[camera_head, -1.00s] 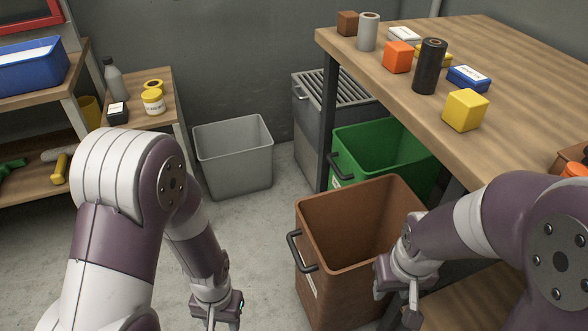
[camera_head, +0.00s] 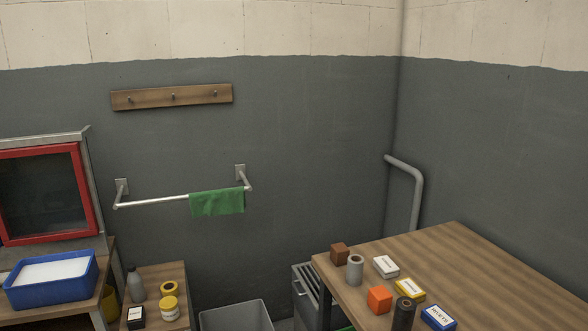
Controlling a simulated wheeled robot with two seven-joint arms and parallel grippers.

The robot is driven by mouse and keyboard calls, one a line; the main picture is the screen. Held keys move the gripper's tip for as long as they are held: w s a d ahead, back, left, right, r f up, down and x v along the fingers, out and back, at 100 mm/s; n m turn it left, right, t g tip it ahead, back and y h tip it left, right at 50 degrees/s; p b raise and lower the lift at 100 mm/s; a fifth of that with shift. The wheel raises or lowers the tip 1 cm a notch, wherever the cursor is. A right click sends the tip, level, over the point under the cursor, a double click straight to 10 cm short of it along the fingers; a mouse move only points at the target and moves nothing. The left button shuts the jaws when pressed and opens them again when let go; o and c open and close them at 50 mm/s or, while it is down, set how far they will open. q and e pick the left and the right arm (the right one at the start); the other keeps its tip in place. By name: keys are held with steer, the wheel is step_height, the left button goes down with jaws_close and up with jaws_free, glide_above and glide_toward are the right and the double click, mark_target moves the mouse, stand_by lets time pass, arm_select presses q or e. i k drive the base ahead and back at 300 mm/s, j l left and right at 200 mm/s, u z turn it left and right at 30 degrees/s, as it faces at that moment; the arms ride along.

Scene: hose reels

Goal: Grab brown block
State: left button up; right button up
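The brown block (camera_head: 339,254) is a small cube at the far left corner of the wooden table (camera_head: 465,262) on the right. It stands just behind a grey cylinder (camera_head: 355,268), with the nearer side of the table cut off by the frame's lower edge. An orange block (camera_head: 379,299) is a little nearer. Neither of my grippers is in view, so nothing shows of what they hold.
A black cylinder (camera_head: 403,313), a white box (camera_head: 385,267), a yellow box (camera_head: 410,290) and a blue box (camera_head: 438,317) share the table. A grey bin (camera_head: 237,317) stands on the floor to the left. A rail with a green cloth (camera_head: 217,202) is on the wall.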

mark_target(339, 254)
steer(key=k+j+z, duration=0.35)
steer(key=z, duration=0.65)
steer(key=i+j+z, duration=0.15)
steer(key=j+z, duration=0.35)
steer(key=i+j+z, duration=0.1)
steer(key=j+z, duration=0.25)
steer(key=z, duration=0.15)
steer(key=j+z, duration=0.5)
steer(key=k+j, duration=0.1)
steer(key=j, duration=0.4)
steer(key=j+z, duration=0.15)
steer(key=j, duration=0.35)
steer(key=k+j, duration=0.15)
steer(key=j, duration=0.3)
steer(key=k+j+z, duration=0.1)
steer(key=j, duration=0.4)
steer(key=k+j, duration=0.1)
steer(key=j, duration=0.4)
steer(key=z, duration=0.05)
